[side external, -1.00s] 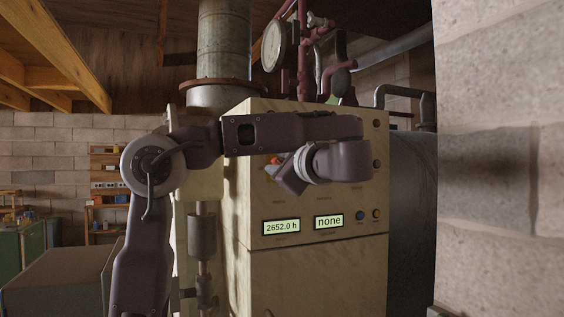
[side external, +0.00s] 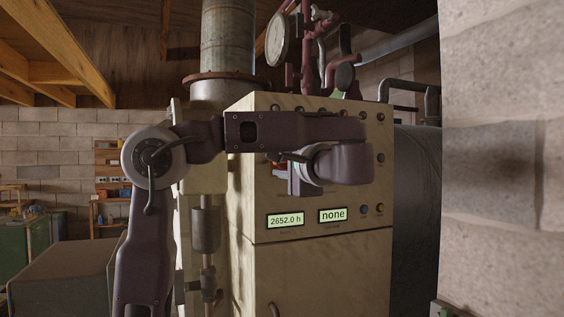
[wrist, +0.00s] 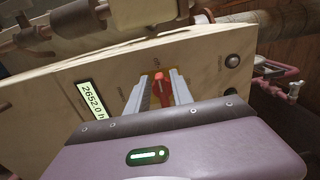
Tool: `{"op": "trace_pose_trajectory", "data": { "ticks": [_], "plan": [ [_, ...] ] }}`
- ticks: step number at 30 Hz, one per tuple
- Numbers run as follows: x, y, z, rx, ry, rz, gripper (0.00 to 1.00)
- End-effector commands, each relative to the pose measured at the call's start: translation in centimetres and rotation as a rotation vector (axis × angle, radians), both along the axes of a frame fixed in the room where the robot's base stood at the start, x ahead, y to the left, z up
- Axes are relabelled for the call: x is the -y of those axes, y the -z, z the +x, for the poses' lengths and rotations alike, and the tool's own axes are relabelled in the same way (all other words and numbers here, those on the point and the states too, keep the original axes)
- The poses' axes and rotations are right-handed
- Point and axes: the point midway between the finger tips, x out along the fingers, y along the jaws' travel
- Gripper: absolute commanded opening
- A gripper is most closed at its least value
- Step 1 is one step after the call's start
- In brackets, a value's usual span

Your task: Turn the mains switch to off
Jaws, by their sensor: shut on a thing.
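The mains switch is a red handle (wrist: 162,92) on a yellow plate (wrist: 157,73) on the cream cabinet's front. In the wrist view it stands between the two grey fingers of my gripper (wrist: 161,84), which is shut on it. In the side view my gripper (side external: 284,172) is at the panel's upper left, and my wrist hides most of the switch; only a little red shows. The lettering at the switch is too small to read.
A block wall (side external: 500,150) stands at right.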

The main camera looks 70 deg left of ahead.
Motion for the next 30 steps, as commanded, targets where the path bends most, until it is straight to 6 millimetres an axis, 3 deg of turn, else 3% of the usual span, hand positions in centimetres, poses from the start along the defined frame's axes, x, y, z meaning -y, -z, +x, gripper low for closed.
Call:
{"op": "trace_pose_trajectory", "data": {
  "ticks": [19,20,30],
  "plan": [
    [0.1,0.14,0.36,0.041,0.012,0.001,0.0],
    [0.1,0.14,0.35,0.041,0.011,0.001,0.33],
    [0.29,0.08,0.22,0.042,0.007,0.001,0.34]
  ]
}}
